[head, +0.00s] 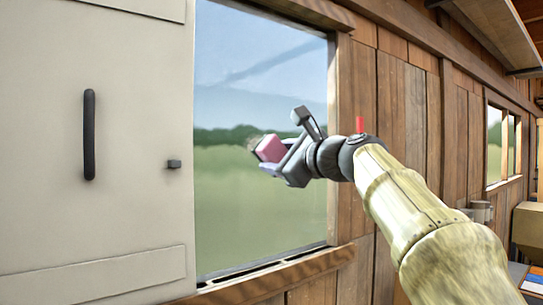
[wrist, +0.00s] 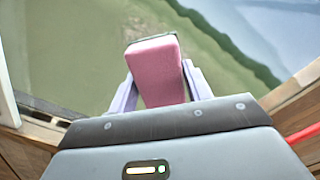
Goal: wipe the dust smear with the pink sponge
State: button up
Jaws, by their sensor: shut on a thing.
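My gripper (head: 277,165) is shut on the pink sponge (head: 270,148) in front of the window pane (head: 262,220). In the wrist view the sponge (wrist: 155,72) sits between the two pale fingers and sticks out beyond them towards the glass. A faint brownish speckled patch (head: 254,141), which looks like the dust smear, shows on the pane just by the sponge's upper left end. The sponge and arm may hide part of it. I cannot tell whether the sponge touches the glass.
A pale cabinet door (head: 130,215) with a dark handle (head: 89,135) stands left of the window. The wooden frame and sill (head: 275,277) edge the pane. A plank wall (head: 390,110) runs right, with a shelf (head: 498,30) high up.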

jog(key=shift+w+d, duration=0.35)
jog(key=shift+d, duration=0.15)
jog(key=shift+w+d+p, duration=0.3)
jog(key=shift+w+d, duration=0.25)
jog(key=shift+d, duration=0.2)
jog(key=shift+w+d+p, duration=0.25)
jog(key=shift+w+d, duration=0.25)
jog(key=shift+d, duration=0.2)
jog(key=shift+d, duration=0.1)
jog(key=shift+s+a, duration=0.55)
jog(key=shift+a, duration=0.3)
jog(key=shift+s+a, duration=0.5)
jog(key=shift+a, duration=0.3)
jog(key=shift+s+a, duration=0.55)
jog(key=shift+a, duration=0.2)
jog(key=shift+s+a, duration=0.5)
jog(key=shift+a, duration=0.25)
